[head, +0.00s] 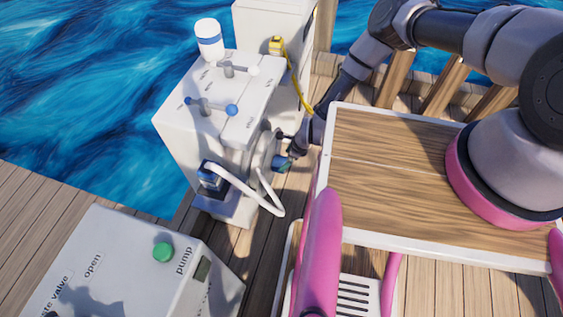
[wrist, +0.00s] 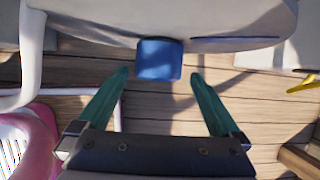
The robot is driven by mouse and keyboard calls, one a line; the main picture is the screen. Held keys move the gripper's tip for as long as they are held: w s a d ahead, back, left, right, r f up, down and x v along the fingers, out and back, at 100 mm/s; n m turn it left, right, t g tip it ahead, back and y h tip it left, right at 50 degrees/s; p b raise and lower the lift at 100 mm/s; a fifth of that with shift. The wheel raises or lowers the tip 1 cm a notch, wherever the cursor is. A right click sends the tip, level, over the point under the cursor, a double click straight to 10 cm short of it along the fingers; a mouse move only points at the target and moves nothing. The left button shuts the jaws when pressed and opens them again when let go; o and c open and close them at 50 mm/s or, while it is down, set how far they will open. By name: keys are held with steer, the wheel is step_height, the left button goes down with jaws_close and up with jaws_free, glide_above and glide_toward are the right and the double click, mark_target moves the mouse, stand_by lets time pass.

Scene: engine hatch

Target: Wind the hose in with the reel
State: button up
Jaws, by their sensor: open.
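The reel (head: 262,153) is a pale disc on the right side of the white cabinet (head: 180,135). The underside of the reel (wrist: 170,18) fills the top of the wrist view. A blue handle block (wrist: 160,60) sticks out from the reel. My gripper (wrist: 159,76) is open, with its green fingertips on either side of the blue block and a gap at each side. In the head view my gripper (head: 286,161) is small and partly hidden beside the reel. The white hose (head: 275,207) hangs in a loop between the reel and a blue fitting (head: 210,177).
T-handles with blue ends (head: 212,106) and a white jar with a blue band (head: 209,40) are on the cabinet top. A yellow item with a cord (head: 276,45) is behind. A grey pump box with a green button (head: 163,252) stands front left. Water lies beyond the deck.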

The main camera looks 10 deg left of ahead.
mark_target(281, 165)
steer(key=x, duration=0.6)
steer(key=shift+f, duration=0.1)
steer(key=c, duration=1.1)
steer(key=shift+s+t, duration=0.1)
steer(key=shift+t, duration=0.2)
steer(key=t, duration=0.3)
steer(key=shift+s+n, duration=0.15)
steer(key=shift+n, duration=0.25)
steer(key=shift+n+t, duration=0.4)
steer(key=shift+t, duration=1.3)
